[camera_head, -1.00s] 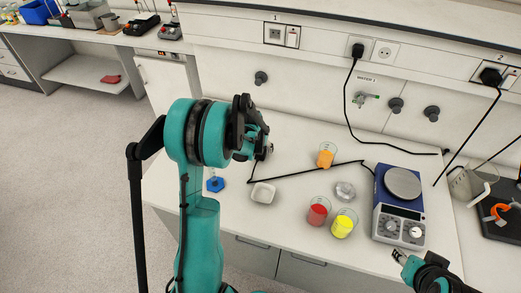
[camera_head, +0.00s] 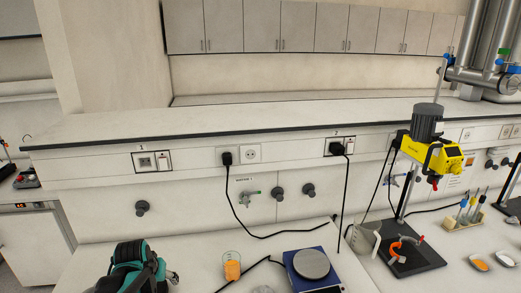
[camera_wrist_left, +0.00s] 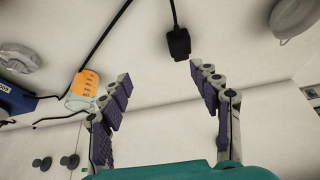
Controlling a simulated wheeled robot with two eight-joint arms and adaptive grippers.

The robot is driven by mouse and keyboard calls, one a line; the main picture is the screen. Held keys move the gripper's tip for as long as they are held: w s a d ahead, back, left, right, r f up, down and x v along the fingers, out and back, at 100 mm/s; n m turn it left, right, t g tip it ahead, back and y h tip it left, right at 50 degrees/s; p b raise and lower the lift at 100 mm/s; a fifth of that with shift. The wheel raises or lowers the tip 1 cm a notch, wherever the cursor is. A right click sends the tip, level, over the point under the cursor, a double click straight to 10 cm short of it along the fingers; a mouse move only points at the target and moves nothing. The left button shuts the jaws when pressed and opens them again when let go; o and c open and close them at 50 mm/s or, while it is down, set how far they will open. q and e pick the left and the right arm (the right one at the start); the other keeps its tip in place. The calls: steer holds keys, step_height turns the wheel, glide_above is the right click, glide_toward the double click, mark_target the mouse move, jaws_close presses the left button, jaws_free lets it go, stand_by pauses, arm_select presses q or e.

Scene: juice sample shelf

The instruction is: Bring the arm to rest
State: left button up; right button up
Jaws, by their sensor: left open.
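My left gripper (camera_head: 165,275) shows at the bottom left of the head view, at the end of my teal and black arm, in front of the white bench. In the left wrist view the two purple-padded fingers of my left gripper (camera_wrist_left: 162,92) stand wide apart with nothing between them. The beaker with orange content (camera_head: 232,267) stands on the bench to the right of the gripper. It also shows in the wrist view (camera_wrist_left: 85,84), beyond the left-hand finger. My right gripper is outside both current views.
A blue balance (camera_head: 313,268) stands right of the orange beaker. A yellow overhead stirrer (camera_head: 430,153) on a stand is further right. The wall behind holds sockets, black plugs and cables (camera_head: 227,190), knobs and a tap. A raised ledge (camera_head: 250,127) runs above.

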arm_select(q)
steer(key=s+d+m+t+b, duration=0.1)
steer(key=s+d+b, duration=0.3)
steer(key=s+d, duration=0.4)
steer(key=shift+s+d, duration=0.3)
steer(key=shift+d, duration=0.15)
steer(key=shift+o, duration=0.4)
steer(key=s+d+f+m+t+h+b, duration=0.1)
steer(key=s+d+f+b, duration=0.2)
steer(key=s+d, duration=0.3)
steer(key=s+f, duration=0.1)
steer(key=s, duration=0.2)
steer(key=shift+s+f+b, duration=0.2)
steer(key=shift+f+b, duration=0.15)
steer(key=shift+w, duration=0.15)
